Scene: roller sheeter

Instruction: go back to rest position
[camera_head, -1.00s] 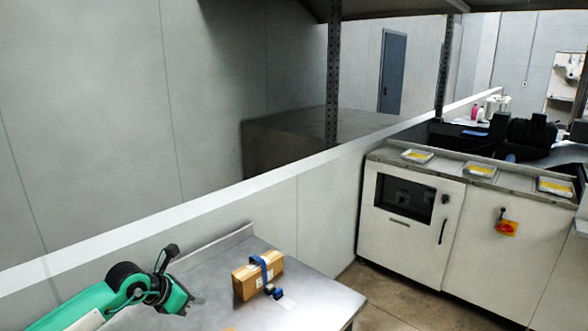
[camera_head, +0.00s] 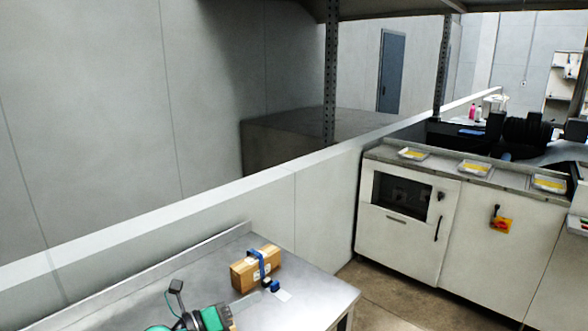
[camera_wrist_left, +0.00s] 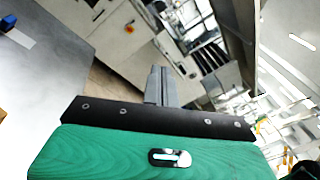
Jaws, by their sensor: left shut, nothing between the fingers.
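My left gripper (camera_wrist_left: 159,85) shows in the left wrist view with its two fingers shut together and nothing between them. In the head view only part of my green left wrist (camera_head: 205,318) shows at the bottom edge, over the steel table (camera_head: 320,287). The fingertips are not clear there. My left arm is apart from the cardboard box with blue tape (camera_head: 256,268), which lies on the table to its upper right. My right gripper is in neither view.
A blue tape dispenser (camera_head: 271,286) lies by the box. A white machine cabinet (camera_head: 405,222) with several small trays (camera_head: 473,167) on top stands at the right, past a floor gap (camera_head: 385,290). A low wall (camera_head: 150,240) runs behind the table.

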